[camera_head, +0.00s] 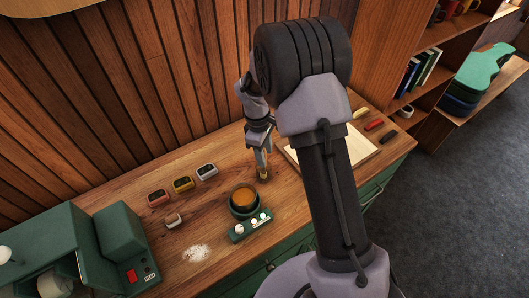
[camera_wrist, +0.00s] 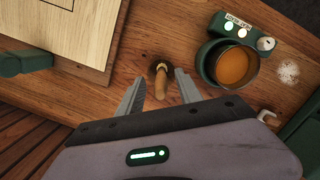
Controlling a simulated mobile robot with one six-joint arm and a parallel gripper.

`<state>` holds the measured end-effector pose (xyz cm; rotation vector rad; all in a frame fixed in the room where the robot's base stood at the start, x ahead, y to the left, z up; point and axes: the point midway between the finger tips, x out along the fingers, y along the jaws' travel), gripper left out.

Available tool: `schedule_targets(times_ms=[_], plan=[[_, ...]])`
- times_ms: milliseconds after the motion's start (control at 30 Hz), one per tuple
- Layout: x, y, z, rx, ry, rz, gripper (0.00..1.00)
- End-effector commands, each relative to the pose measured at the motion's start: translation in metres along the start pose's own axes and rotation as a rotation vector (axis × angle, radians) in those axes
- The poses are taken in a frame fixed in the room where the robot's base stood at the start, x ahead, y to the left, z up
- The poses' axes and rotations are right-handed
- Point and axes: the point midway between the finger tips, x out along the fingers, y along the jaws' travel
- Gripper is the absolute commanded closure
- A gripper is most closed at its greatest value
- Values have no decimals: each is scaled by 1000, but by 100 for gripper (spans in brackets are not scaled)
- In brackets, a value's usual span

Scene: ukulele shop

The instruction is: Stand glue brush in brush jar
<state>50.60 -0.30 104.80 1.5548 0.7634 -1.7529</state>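The glue brush (camera_wrist: 161,88) has a tan wooden handle that rises toward the camera in the wrist view. Its lower end meets a small dark round thing (camera_wrist: 158,66) that looks like the brush jar; the join is too small to read clearly. In the head view the brush (camera_head: 263,171) shows as a small tan piece beneath my fingers. My gripper (camera_wrist: 159,92) points down with its fingers apart on either side of the handle, with a gap on both sides. The gripper also shows in the head view (camera_head: 261,157), partly behind my arm.
A dark glue pot (camera_head: 243,207) with amber glue and a green control box (camera_head: 250,226) stands close by. A pale wooden board (camera_head: 370,153) lies at the right. Several small tins, a small clip (camera_head: 173,220), white powder (camera_head: 196,253) and a green machine (camera_head: 110,240) occupy the left.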

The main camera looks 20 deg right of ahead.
Motion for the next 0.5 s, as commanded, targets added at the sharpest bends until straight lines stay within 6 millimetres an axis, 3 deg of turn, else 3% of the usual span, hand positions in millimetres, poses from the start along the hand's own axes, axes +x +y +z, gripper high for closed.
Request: schedule_targets(times_ms=[167,267,500], plan=[[-2,0,0,0,0,1,58],[-16,1,0,-1,1,2,58],[-90,1,0,0,3,4,58]])
